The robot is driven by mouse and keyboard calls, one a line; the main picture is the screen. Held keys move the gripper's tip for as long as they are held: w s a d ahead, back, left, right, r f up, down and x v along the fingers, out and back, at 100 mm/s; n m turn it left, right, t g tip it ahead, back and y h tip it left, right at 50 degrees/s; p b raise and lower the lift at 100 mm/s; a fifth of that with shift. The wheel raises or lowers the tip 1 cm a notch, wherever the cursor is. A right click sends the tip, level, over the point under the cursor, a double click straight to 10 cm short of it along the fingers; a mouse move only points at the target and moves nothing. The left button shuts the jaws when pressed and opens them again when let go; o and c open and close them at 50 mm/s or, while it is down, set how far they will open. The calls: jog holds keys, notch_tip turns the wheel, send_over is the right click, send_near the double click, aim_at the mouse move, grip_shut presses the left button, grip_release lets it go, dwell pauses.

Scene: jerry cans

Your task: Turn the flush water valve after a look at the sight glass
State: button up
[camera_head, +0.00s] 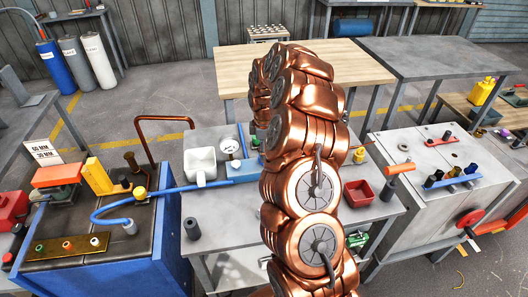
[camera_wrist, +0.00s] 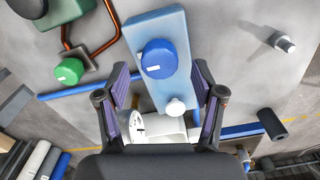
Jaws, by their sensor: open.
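In the wrist view, a round blue knob (camera_wrist: 158,58) with a white mark sits on a light blue block (camera_wrist: 150,24). It looks like the water valve, but no label is readable. The block also shows in the head view (camera_head: 243,169), partly behind my arm. My gripper (camera_wrist: 160,80) is open, its fingers on either side of the block's near part and the knob just beyond the tips. A small white knob (camera_wrist: 175,107) and a round white dial (camera_wrist: 131,124) lie between the fingers. I cannot tell which part is the sight glass. My arm hides my gripper in the head view.
A green knob (camera_wrist: 70,71) and a copper pipe (camera_wrist: 66,30) stand left of my gripper. In the head view, a white jug (camera_head: 200,165), a white dial (camera_head: 228,146) and a red bin (camera_head: 359,193) share the bench. A blue pipe (camera_head: 165,193) crosses to the left bench.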

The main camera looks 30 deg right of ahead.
jog(key=shift+f, duration=1.05)
jog(key=shift+c, duration=0.4)
jog(key=c, duration=1.1)
jog(key=shift+o, duration=0.2)
